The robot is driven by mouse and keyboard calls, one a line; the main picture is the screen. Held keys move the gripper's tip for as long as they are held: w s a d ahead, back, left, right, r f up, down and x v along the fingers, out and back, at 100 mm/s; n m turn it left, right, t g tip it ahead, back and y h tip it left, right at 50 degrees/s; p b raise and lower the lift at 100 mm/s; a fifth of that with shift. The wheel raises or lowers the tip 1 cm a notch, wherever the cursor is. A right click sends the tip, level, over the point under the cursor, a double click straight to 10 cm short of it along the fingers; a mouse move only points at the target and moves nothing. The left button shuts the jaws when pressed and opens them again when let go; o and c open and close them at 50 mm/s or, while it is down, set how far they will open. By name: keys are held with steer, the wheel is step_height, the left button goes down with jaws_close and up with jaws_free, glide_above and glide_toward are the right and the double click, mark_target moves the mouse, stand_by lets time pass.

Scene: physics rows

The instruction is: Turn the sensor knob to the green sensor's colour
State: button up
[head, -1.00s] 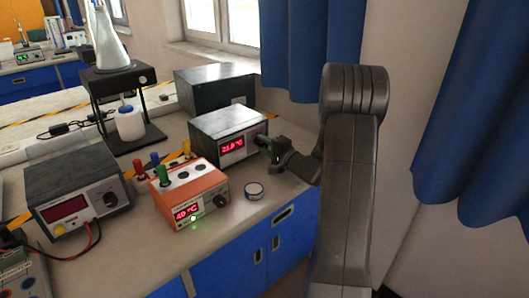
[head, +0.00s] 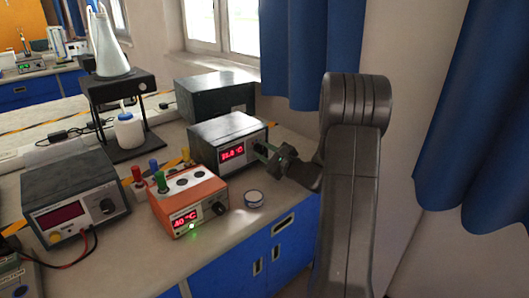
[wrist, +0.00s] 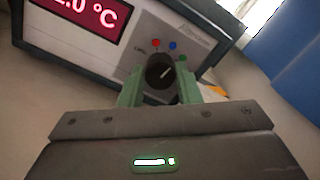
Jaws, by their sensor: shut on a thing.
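The black sensor knob (wrist: 160,71) is on the front of a grey box (head: 225,137) with a red digital display. In the wrist view, red (wrist: 156,42), blue (wrist: 172,45) and green (wrist: 183,58) dots lie around its upper right. The knob's white pointer line slants up and to the right, roughly toward the green dot. My gripper (wrist: 160,82) is shut on the knob, one green finger on each side. It also shows in the head view (head: 264,153), where it hides the knob. A green-topped sensor (head: 161,182) stands by an orange unit (head: 190,195).
Red (head: 138,175), blue (head: 154,166) and yellow (head: 185,154) tops stand near the orange unit. A small round tin (head: 253,198) sits on the bench below my gripper. A dark meter (head: 75,190) is at left. A wall and blue curtain are at right.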

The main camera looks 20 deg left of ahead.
steer(key=m+p, duration=0.2)
steer(key=m, duration=0.4)
steer(key=shift+f, duration=0.1)
stand_by(0.5)
steer(key=o, duration=1)
steer(key=shift+d, duration=0.1)
steer(key=shift+c, duration=0.2)
steer(key=v, duration=1.3)
steer(key=shift+d, duration=0.35)
